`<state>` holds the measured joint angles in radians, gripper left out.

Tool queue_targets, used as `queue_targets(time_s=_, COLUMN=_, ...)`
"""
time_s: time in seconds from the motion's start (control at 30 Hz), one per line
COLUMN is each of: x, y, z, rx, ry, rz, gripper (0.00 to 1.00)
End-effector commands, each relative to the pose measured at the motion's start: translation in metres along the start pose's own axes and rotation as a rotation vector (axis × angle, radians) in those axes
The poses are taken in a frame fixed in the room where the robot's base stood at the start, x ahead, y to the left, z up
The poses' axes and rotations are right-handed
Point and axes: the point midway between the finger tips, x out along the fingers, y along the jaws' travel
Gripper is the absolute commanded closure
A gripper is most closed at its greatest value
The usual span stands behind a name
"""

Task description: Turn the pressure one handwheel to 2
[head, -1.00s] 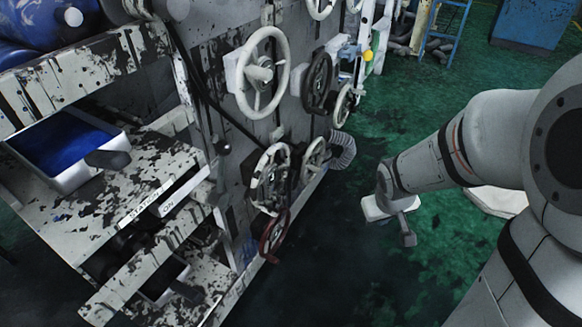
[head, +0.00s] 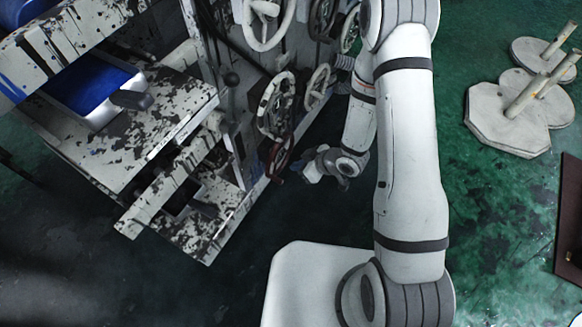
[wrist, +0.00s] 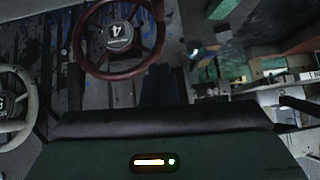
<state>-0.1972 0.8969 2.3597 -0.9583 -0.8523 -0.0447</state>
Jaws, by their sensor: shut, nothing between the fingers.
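A dark red handwheel (head: 287,149) sits low on the machine's side, edge-on in the head view. In the wrist view the red handwheel (wrist: 154,50) is seen from the front, and its hub plate shows an upside-down 4 with small writing I cannot read. I cannot tell for sure which wheel is pressure one. My gripper (head: 303,168) is just right of the red wheel, apart from it as far as I can see. In the wrist view my gripper (wrist: 165,85) is a dark shape below the wheel's rim, shut and empty.
A white, paint-chipped handwheel (head: 277,105) is just above the red one. A smaller pale wheel (head: 317,87) and a large white wheel (head: 266,22) are higher. A paint-spattered shelf (head: 185,100) juts out at left. Round stands (head: 507,117) are on the green floor at right.

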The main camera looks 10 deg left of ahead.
Motion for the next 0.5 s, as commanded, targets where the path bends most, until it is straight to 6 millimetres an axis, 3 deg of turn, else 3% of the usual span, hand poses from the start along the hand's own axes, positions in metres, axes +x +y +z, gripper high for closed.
queue_targets(time_s=0.43, x=0.093, y=0.0, z=0.004, rx=0.0, ry=-0.004, rz=0.0, gripper=1.0)
queue_targets(time_s=0.5, x=0.101, y=0.001, z=0.013, rx=0.004, ry=-0.004, rz=0.002, gripper=1.0)
